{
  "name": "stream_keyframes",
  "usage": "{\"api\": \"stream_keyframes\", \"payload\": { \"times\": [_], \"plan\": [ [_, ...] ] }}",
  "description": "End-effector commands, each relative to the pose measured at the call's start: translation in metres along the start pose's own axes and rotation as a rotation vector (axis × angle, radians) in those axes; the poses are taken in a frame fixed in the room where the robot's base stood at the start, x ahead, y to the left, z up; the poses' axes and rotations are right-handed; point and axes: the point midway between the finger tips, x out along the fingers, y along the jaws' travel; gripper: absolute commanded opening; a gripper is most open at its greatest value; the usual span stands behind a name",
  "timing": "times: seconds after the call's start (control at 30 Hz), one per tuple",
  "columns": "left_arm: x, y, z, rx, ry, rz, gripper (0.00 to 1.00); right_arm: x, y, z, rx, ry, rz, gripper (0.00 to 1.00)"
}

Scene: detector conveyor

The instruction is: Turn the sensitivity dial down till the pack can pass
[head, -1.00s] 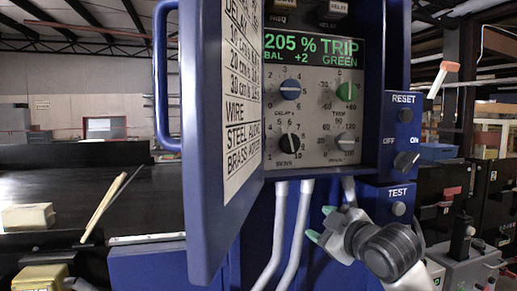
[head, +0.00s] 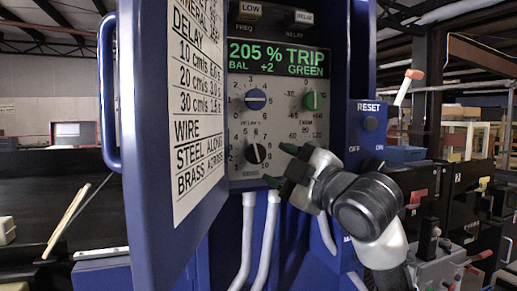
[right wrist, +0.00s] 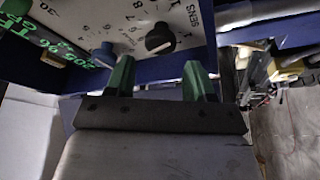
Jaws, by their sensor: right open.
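The black sensitivity dial (head: 254,153) is at the lower left of the control panel inside the open blue cabinet. In the right wrist view the dial (right wrist: 160,38), marked SENS, lies just beyond the fingertips. The green display (head: 276,58) reads 205 % TRIP, BAL +2, GREEN. My right gripper (head: 280,165) is open and empty, its green fingertips a little right of the dial and apparently apart from it. A tan block (head: 5,224), possibly the pack, shows at the left edge. My left gripper is not in view.
The open cabinet door (head: 150,215) with a printed chart stands on the left. The RESET button (head: 371,123) is at the right. Pale conduits (head: 246,245) run below.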

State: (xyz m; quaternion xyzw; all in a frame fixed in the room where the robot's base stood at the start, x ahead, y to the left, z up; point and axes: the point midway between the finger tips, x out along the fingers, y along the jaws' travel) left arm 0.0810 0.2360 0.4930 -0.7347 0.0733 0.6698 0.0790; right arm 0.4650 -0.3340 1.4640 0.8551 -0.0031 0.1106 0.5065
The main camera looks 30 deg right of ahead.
Motion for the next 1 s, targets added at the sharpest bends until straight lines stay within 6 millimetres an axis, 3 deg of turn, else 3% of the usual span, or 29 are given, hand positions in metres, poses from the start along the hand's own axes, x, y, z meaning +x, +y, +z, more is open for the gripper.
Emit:
{"api": "stream_keyframes", "payload": {
  "times": [0.1, 0.3, 0.73, 0.97, 1.0],
  "plan": [
    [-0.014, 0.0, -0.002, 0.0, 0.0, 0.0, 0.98, 0.025, 0.003, -0.002, 0.005, 0.0, -0.003, 0.54],
    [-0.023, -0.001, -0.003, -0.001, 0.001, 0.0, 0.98, 0.053, 0.002, -0.001, 0.003, 0.0, -0.001, 0.54],
    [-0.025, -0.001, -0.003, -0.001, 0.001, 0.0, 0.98, 0.064, -0.001, 0.0, 0.0, -0.001, 0.0, 0.54],
    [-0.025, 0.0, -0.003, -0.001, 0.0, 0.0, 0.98, 0.064, -0.001, 0.0, 0.0, -0.001, -0.001, 0.2],
    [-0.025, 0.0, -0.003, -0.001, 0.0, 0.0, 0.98, 0.064, -0.001, 0.0, -0.001, -0.001, -0.001, 0.2]
  ]
}}
